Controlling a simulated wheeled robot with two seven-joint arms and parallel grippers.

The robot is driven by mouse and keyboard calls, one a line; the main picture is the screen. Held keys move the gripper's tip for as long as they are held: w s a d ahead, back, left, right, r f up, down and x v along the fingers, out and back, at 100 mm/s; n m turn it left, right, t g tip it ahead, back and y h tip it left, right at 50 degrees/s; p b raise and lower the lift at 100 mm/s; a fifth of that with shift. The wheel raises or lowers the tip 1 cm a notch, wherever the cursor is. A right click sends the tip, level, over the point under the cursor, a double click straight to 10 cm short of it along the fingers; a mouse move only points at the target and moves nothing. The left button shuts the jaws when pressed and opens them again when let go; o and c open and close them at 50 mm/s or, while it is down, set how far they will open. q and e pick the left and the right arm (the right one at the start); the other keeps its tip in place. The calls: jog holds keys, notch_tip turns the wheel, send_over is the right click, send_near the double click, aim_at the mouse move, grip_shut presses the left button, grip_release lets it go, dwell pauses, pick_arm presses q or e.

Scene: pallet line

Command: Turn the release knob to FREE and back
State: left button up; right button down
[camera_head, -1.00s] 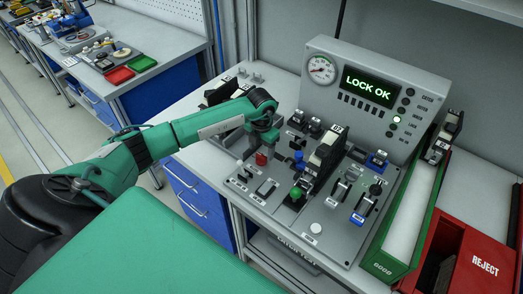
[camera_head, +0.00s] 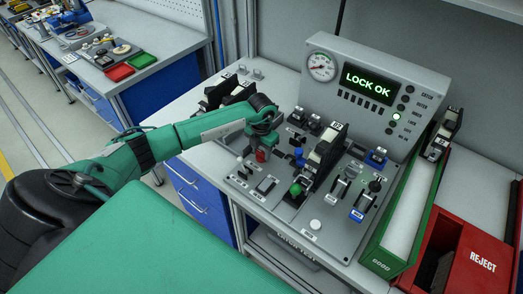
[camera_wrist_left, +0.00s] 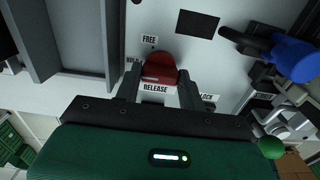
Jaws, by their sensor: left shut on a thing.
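The red release knob (camera_head: 261,155) sits at the left part of the grey panel (camera_head: 317,207). My left gripper (camera_head: 262,150) is over it, pointing down. In the left wrist view the knob (camera_wrist_left: 160,68) lies between the two fingers of my left gripper (camera_wrist_left: 161,88), which is shut on it. The FREE label (camera_wrist_left: 149,40) is beyond the knob, the RELEASE label (camera_wrist_left: 155,88) is on the near side, and the LOCK label (camera_wrist_left: 207,97) is to the right. The knob's exact pointer direction is hard to tell. My right gripper is out of view.
A display (camera_head: 368,85) reads LOCK OK. A green knob (camera_head: 296,189), blue knob (camera_head: 299,153) and black upright unit (camera_head: 325,155) stand right of the release knob. A green GOOD tray (camera_head: 378,262) and red REJECT bin (camera_head: 482,262) are at the right.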

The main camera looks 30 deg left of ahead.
pick_arm(q)
jog(key=shift+f+m+b, duration=0.15)
jog(key=shift+m+b, duration=0.45)
jog(key=shift+b, duration=0.2)
jog(key=m+b, duration=0.7)
jog(key=b, duration=0.1)
jog(key=shift+m, duration=0.3)
jog(key=shift+m+b, duration=0.3)
jog(key=shift+b, duration=0.2)
jog(key=shift+m+b, duration=1)
jog(key=shift+m, duration=0.3)
jog(key=shift+r, duration=0.2)
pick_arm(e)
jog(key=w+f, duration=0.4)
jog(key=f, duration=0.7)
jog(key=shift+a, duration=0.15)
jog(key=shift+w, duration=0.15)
pick_arm(q)
jog(key=o, duration=1)
